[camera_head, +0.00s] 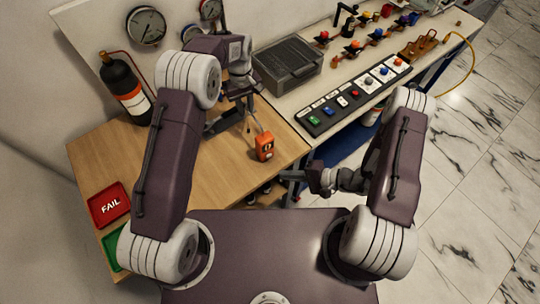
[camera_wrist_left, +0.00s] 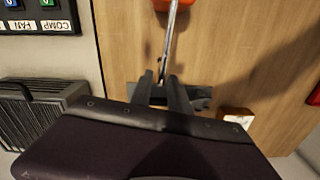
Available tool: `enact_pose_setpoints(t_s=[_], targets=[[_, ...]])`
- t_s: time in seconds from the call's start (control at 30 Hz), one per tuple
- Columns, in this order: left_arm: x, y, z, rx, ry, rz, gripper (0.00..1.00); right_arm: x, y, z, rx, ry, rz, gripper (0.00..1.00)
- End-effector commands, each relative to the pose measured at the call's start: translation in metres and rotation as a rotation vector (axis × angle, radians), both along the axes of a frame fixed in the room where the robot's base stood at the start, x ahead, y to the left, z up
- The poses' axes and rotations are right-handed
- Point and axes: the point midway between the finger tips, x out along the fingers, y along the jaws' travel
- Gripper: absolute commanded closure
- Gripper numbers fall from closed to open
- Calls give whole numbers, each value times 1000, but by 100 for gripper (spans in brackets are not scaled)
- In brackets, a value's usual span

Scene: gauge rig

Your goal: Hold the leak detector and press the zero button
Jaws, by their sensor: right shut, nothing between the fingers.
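The orange leak detector (camera_head: 264,146) stands upright on the wooden table (camera_head: 205,168) near its right edge, with a small dark and pale face. Its zero button is too small to tell. A thin metal rod (camera_wrist_left: 169,38) runs from the orange body (camera_wrist_left: 174,4) toward my left gripper (camera_wrist_left: 162,76). In the left wrist view the fingers stand apart with the rod between them; no clear contact shows. In the head view my left gripper (camera_head: 243,108) is just behind the detector, partly hidden by its arm. My right gripper (camera_head: 318,180) is shut and empty, right of the detector beyond the table edge.
A black panel (camera_head: 350,97) with coloured buttons and a grey case (camera_head: 287,62) lie on the bench to the right. A dark bottle (camera_head: 126,86) stands at the left. A red FAIL tray (camera_head: 108,205) and green tray (camera_head: 112,250) are front left. Wood between is clear.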

Motion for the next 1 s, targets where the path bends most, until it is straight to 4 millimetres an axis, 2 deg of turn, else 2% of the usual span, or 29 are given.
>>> enact_pose_setpoints(t_s=[0.37, 0.47, 0.7, 0.8, 1.0], targets=[[0, 0, 3, 0, -1, 0, 66, 0, 0, 0, 0, 0, 0, 100], [1, 0, 18, -1, -4, 0, 66, 0, 0, 0, 0, 0, 0, 100], [2, 0, 80, -1, -6, 0, 66, 0, 0, 0, 0, 0, 0, 100], [1, 0, 100, -1, -4, 0, 66, 0, 0, 0, 0, 0, 0, 100], [0, 0, 119, 0, 0, 0, 66, 0, 0, 0, 0, 0, 0, 100]])
